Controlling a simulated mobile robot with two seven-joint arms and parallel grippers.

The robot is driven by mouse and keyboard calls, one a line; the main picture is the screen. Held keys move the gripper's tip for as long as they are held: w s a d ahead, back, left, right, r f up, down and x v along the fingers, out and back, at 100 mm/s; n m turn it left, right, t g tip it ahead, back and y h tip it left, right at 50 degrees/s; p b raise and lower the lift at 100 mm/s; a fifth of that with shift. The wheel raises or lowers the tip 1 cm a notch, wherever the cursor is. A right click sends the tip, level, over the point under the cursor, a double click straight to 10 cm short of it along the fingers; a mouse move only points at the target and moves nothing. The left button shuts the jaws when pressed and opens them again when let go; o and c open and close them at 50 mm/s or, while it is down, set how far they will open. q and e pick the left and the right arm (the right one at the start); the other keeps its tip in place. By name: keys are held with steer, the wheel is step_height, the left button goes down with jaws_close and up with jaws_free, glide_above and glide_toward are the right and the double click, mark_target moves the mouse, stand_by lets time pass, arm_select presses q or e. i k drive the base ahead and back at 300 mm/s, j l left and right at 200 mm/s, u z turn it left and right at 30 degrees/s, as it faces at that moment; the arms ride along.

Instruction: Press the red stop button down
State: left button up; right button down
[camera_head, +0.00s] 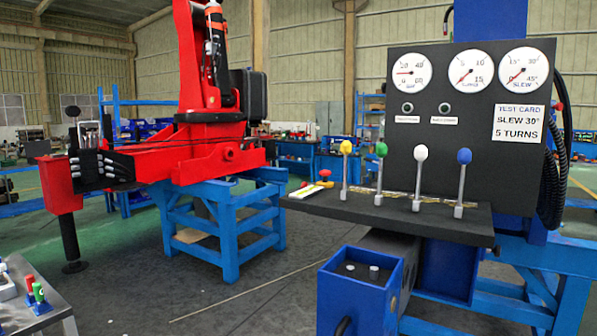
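The red stop button (325,173) is a small red cap on a yellow base. It stands at the left end of the dark control shelf (420,213), left of the lever with the yellow knob (346,147). The cap looks raised, but it is too small to tell for sure. Neither of my grippers is in view, and nothing touches the button.
Levers with green (381,149), white (420,152) and blue (464,156) knobs stand along the shelf. A gauge panel (440,130) rises behind. A blue open box (360,306) sits below in front. A red crane (205,150) stands left. Floor between is mostly clear.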

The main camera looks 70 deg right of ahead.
mark_target(325, 173)
steer(key=i+z, duration=0.3)
steer(key=i, duration=0.2)
steer(key=i+j+z, duration=0.2)
steer(key=i+z, duration=0.35)
steer(key=z, duration=0.15)
steer(key=i+z, duration=0.35)
steer(key=i+j+z, duration=0.1)
steer(key=z, duration=0.25)
steer(key=i+z, duration=0.2)
steer(key=z, duration=0.25)
steer(key=i+z, duration=0.15)
steer(key=z, duration=0.25)
steer(key=i+j+z, duration=0.15)
steer(key=z, duration=0.3)
steer(key=i+j+z, duration=0.15)
steer(key=z, duration=0.25)
steer(key=i+j+z, duration=0.15)
steer(key=z, duration=0.3)
steer(key=i+j+z, duration=0.15)
steer(key=z, duration=0.25)
steer(key=j+z, duration=0.4)
steer(key=i+j+z, duration=0.2)
steer(key=j, duration=0.2)
steer(key=j+z, duration=0.25)
steer(key=j, duration=0.15)
steer(key=i+j+z, duration=0.2)
steer(key=j, duration=0.25)
steer(key=k+l, duration=0.05)
steer(key=k, duration=0.05)
